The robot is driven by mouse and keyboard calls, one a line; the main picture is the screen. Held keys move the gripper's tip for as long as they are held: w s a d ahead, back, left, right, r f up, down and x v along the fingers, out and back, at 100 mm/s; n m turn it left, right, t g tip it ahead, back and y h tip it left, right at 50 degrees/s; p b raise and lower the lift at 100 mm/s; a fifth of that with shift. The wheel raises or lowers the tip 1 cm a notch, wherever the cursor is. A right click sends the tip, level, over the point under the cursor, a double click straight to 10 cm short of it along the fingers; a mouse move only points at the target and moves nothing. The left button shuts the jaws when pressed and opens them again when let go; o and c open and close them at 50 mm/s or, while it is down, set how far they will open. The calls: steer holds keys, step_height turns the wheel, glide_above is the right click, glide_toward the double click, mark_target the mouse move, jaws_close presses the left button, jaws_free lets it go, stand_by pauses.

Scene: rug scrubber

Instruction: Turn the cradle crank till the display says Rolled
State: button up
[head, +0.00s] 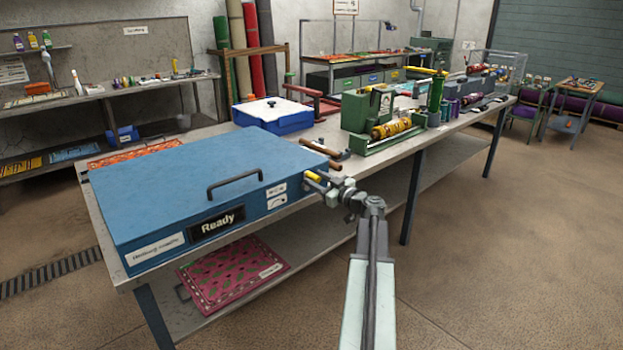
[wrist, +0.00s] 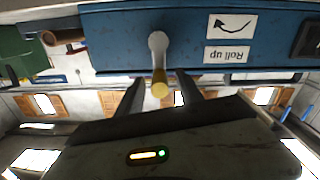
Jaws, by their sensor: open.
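A large blue box, the cradle (head: 190,180), lies on the workbench with a black handle on its lid. Its front display (head: 217,223) reads "Ready". The crank is at the right end of the front, with a yellow grip (head: 314,176). In the wrist view the crank's grey arm (wrist: 158,42) hangs from the blue face and its yellow grip (wrist: 160,89) points toward me. My gripper (head: 328,186) is open at the crank. In the wrist view its two dark fingers (wrist: 160,92) stand either side of the yellow grip, with gaps showing.
A green machine (head: 365,112) and a blue-white box (head: 272,117) stand farther back. A pink rug (head: 232,274) lies on the lower shelf. The floor at right is clear.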

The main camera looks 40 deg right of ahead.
steer(key=w, duration=0.3)
steer(key=shift+d, duration=0.15)
steer(key=shift+s, duration=0.1)
